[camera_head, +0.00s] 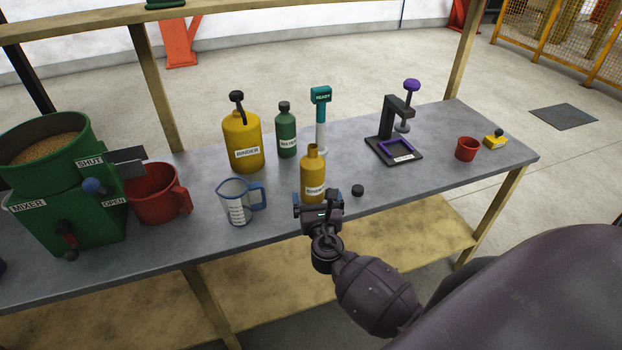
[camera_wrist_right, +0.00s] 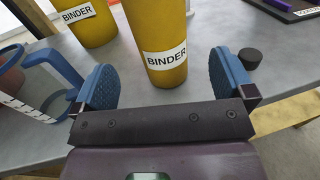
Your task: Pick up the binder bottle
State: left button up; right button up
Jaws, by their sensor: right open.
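The smaller yellow binder bottle (camera_head: 313,178) stands upright and uncapped near the front edge of the table, its label facing me. It also shows in the right wrist view (camera_wrist_right: 158,30). A small black cap (camera_head: 358,190) lies on the table to its right. My right gripper (camera_head: 318,199) is open and empty just in front of this bottle. In the right wrist view the blue finger pads are spread to either side, with the bottle ahead between them. A larger yellow jug labelled BINDER (camera_head: 242,136) stands behind to the left. My left gripper is not in view.
A clear measuring jug with a blue handle (camera_head: 237,205) stands close on the left. A green water bottle (camera_head: 287,135) and a teal READY sign (camera_head: 320,96) stand behind. The green mixer (camera_head: 65,200) and red jug (camera_head: 155,198) are left; the press (camera_head: 393,148) is right.

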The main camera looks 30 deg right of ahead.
aim_at(312, 176)
jog(key=shift+x, duration=4.2)
jog(key=shift+c, duration=0.5)
jog(key=c, duration=1.2)
jog(key=shift+r, duration=0.15)
jog(key=shift+c, duration=0.2)
jog(key=shift+r, duration=0.15)
